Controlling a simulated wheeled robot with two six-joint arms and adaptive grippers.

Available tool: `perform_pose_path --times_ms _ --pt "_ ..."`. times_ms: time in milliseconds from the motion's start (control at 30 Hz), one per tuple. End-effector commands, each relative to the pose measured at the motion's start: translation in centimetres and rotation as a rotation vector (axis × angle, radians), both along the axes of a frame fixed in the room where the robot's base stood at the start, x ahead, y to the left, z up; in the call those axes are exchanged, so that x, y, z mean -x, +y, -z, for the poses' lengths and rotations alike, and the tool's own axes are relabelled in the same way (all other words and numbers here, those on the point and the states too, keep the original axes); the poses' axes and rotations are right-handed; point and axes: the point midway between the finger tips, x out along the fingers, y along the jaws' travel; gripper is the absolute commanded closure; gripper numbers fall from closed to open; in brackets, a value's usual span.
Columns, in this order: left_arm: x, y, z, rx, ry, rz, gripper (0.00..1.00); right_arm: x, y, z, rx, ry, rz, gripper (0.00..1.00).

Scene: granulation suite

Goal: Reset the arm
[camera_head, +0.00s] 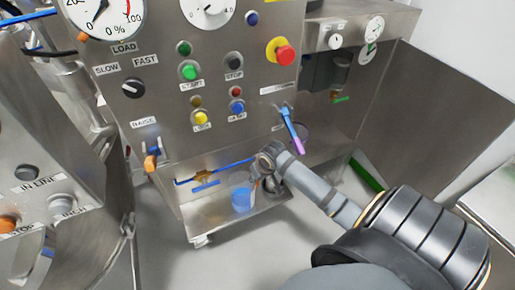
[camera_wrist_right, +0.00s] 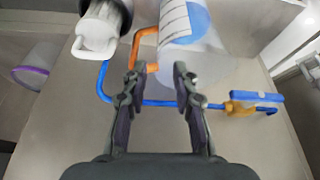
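My right arm (camera_head: 320,190) reaches in from the lower right of the head view. Its gripper (camera_head: 262,172) is in front of the lower part of a steel control cabinet (camera_head: 245,105), small and partly hidden by the wrist. In the right wrist view the gripper (camera_wrist_right: 157,78) has its two dark fingers apart, with nothing seen held between them. A blue pipe (camera_wrist_right: 160,103) passes behind the fingers; whether they touch it I cannot tell. My left gripper is not clearly seen in either view.
The cabinet carries several buttons, a red emergency stop (camera_head: 285,55), and blue and purple (camera_head: 296,138) and orange (camera_head: 151,163) levers. A blue-topped container (camera_head: 241,199) stands below the gripper. A second panel (camera_head: 45,195) closes off the left. Grey floor (camera_head: 200,268) shows at the bottom.

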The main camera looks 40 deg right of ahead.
Motion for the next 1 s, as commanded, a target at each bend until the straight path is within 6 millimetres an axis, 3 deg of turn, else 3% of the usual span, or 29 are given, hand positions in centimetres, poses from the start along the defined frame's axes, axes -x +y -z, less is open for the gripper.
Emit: perform_pose_path --times_ms 500,667,800,1000 --pt "-0.1 0.0 0.0 0.0 -0.001 0.0 1.0 0.5 0.6 0.3 0.001 0.005 -0.012 0.72" --pt "-0.1 0.0 0.0 0.001 -0.001 0.0 1.0 4.3 4.5 0.9 0.017 0.027 -0.089 0.72" --pt "-0.1 -0.1 0.0 0.001 -0.001 0.0 1.0 8.5 7.7 0.4 0.04 0.043 -0.151 0.72" --pt "-0.1 -0.1 0.0 0.001 -0.001 0.0 1.0 13.5 9.9 -1.4 0.072 0.061 -0.182 0.72"
